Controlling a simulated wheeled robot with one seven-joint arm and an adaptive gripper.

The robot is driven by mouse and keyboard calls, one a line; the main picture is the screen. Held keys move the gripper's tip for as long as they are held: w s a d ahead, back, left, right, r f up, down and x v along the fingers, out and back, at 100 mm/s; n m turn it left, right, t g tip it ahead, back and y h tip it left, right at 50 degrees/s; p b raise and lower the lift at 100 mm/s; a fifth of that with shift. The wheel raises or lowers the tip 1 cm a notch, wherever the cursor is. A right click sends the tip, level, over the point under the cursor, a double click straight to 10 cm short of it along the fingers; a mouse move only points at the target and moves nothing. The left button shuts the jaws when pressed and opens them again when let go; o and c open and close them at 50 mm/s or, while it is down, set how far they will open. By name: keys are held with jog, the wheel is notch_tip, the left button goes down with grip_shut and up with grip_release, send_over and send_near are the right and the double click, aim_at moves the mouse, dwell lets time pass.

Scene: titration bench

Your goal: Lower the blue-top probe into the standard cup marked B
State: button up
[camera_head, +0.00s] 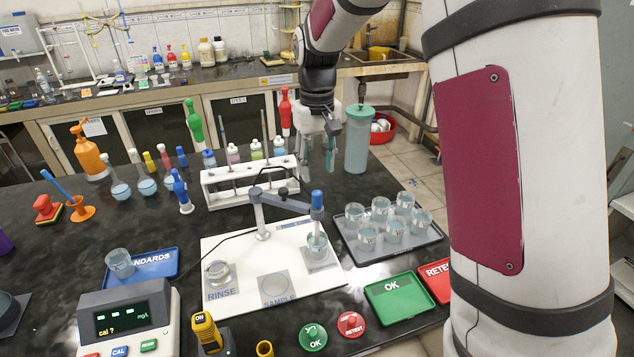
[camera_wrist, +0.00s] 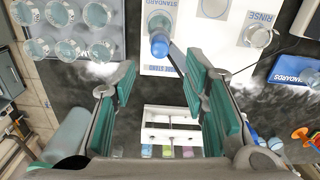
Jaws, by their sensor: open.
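The blue-top probe (camera_head: 317,200) hangs upright from the arm of its stand (camera_head: 263,215). Its blue top also shows in the wrist view (camera_wrist: 160,44), beyond my fingertips. Directly below it, a clear cup (camera_head: 318,246) stands on the right-hand square of the white board. I cannot tell how far the probe tip reaches into this cup, and I read no letter B on it. A similar cup (camera_head: 120,263) stands on the blue STANDARDS tray (camera_head: 156,263). My gripper (camera_head: 331,155) is open and empty, above and behind the probe; both fingers show in the wrist view (camera_wrist: 160,82).
A grey tray (camera_head: 365,250) with several cups lies right of the board. A white rack (camera_head: 236,190) with bottles stands behind it. A teal lidded container (camera_head: 358,140) is close beside my gripper. The meter (camera_head: 125,318), green OK tray (camera_head: 400,297) and buttons are in front.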

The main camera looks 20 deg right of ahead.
jog(key=shift+r, duration=1.55)
jog(key=s+r+t, duration=0.3)
jog(key=s+r, duration=0.6)
jog(key=s, duration=0.4)
jog(key=s+m+t, duration=0.1)
jog(key=s+t, duration=0.1)
jog(key=s, duration=1.3)
jog(key=shift+f+t, duration=0.25)
jog(key=shift+t, duration=0.05)
